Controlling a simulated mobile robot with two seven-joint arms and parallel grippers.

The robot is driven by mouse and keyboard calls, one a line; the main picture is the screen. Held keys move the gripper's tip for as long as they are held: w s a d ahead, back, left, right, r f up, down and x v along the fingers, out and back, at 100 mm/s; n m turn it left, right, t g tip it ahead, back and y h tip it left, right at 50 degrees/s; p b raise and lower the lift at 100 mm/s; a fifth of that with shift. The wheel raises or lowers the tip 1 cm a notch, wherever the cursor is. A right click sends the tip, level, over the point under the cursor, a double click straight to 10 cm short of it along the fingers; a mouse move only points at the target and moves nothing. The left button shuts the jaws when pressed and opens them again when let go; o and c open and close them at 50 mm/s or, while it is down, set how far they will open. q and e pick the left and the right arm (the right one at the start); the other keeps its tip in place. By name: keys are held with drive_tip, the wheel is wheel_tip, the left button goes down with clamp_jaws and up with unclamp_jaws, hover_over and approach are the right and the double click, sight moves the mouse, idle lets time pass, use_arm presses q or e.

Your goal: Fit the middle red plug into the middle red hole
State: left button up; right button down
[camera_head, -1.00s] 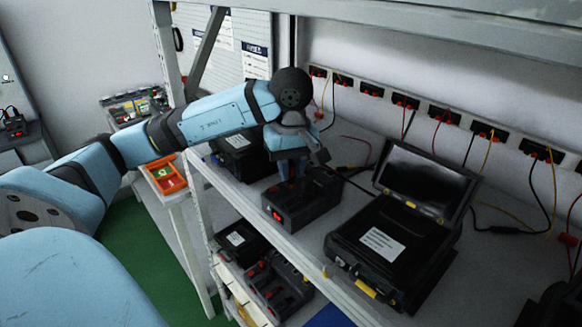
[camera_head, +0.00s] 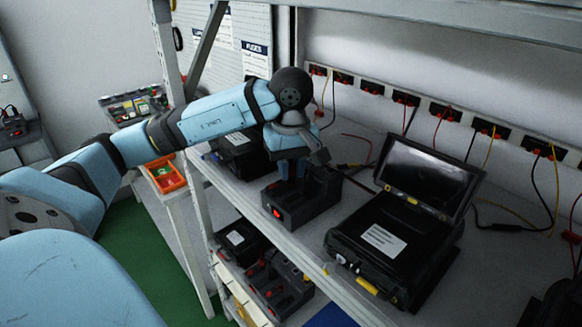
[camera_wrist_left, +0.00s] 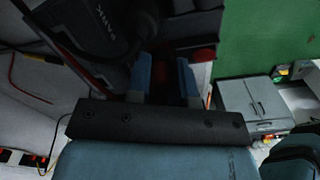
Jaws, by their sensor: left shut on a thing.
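A black box (camera_head: 312,206) with a red part (camera_head: 277,211) on its front stands on the shelf. My left gripper (camera_head: 292,178) points down at the top of this box, its blue fingers low over it. In the left wrist view the two blue fingers (camera_wrist_left: 165,82) stand close together around something dark. A red spot (camera_wrist_left: 205,55) shows just beside the right finger. I cannot make out the middle red hole or whether a plug touches it. My right gripper is not in view.
A black case (camera_head: 350,232) with a raised screen (camera_head: 428,175) stands right of the box. Another black case (camera_head: 240,150) is behind my gripper to the left. Sockets with cables line the back wall. More black boxes sit on the lower shelf (camera_head: 275,285).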

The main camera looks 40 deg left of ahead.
use_arm(q)
drive_tip(key=shift+f+b, duration=0.3)
drive_tip(key=shift+b, duration=0.05)
drive_tip(key=o, duration=0.8)
drive_tip(key=shift+d, duration=0.1)
drive_tip(key=shift+c, duration=0.9)
